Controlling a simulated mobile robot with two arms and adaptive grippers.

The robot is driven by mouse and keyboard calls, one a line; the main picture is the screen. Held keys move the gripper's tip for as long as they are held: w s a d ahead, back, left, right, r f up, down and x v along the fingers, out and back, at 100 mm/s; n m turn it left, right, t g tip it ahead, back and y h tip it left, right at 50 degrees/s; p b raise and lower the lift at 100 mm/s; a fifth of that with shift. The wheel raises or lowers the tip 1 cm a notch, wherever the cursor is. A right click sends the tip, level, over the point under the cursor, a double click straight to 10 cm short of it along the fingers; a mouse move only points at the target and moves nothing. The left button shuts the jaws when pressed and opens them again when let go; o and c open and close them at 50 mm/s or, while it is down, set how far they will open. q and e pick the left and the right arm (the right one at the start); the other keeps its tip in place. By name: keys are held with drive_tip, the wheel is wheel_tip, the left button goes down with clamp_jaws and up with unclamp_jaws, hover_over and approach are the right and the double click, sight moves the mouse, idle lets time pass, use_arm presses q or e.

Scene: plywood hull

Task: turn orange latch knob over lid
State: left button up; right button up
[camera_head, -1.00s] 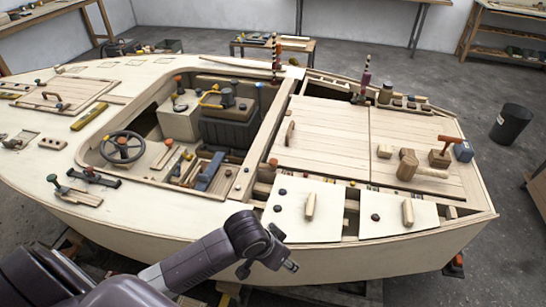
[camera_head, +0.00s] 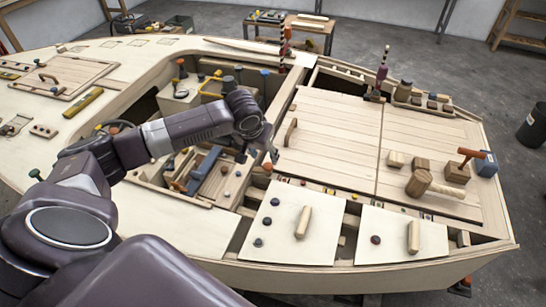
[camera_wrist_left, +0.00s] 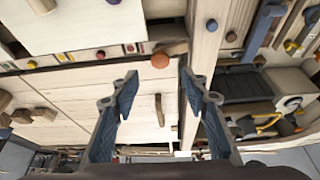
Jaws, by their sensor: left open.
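The orange latch knob (camera_head: 267,167) sits on the strip at the near left corner of the left planked lid (camera_head: 330,137). In the left wrist view the knob (camera_wrist_left: 160,61) is round and lies beyond the open fingertips, roughly centred between them. A brown wooden piece (camera_wrist_left: 172,47) lies beside it. The lid (camera_wrist_left: 85,88) with its wooden handle (camera_wrist_left: 159,110) also shows there. My left gripper (camera_head: 271,152) hangs over the lid's left edge, close to the knob. In the wrist view this gripper (camera_wrist_left: 157,92) is open with nothing between its fingers. My right gripper is out of view.
Two pale panels with wooden handles, a left one (camera_head: 285,240) and a right one (camera_head: 390,245), lie in front of the lids. A mallet (camera_head: 420,183) and wooden blocks rest on the right lid. The cockpit recess with a blue lever (camera_head: 205,165) is at the left.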

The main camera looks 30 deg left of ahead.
sight(268, 166)
use_arm(q)
drive_tip(key=x, duration=0.3)
drive_tip(key=shift+s+f+p, duration=0.15)
drive_tip(key=shift+f+p, duration=0.25)
drive_tip(key=shift+f, duration=0.05)
drive_tip(key=shift+x, duration=1.2)
drive_tip(key=shift+f, duration=0.3)
drive_tip(key=shift+w, duration=0.25)
drive_tip(key=c, duration=0.6)
clamp_jaws()
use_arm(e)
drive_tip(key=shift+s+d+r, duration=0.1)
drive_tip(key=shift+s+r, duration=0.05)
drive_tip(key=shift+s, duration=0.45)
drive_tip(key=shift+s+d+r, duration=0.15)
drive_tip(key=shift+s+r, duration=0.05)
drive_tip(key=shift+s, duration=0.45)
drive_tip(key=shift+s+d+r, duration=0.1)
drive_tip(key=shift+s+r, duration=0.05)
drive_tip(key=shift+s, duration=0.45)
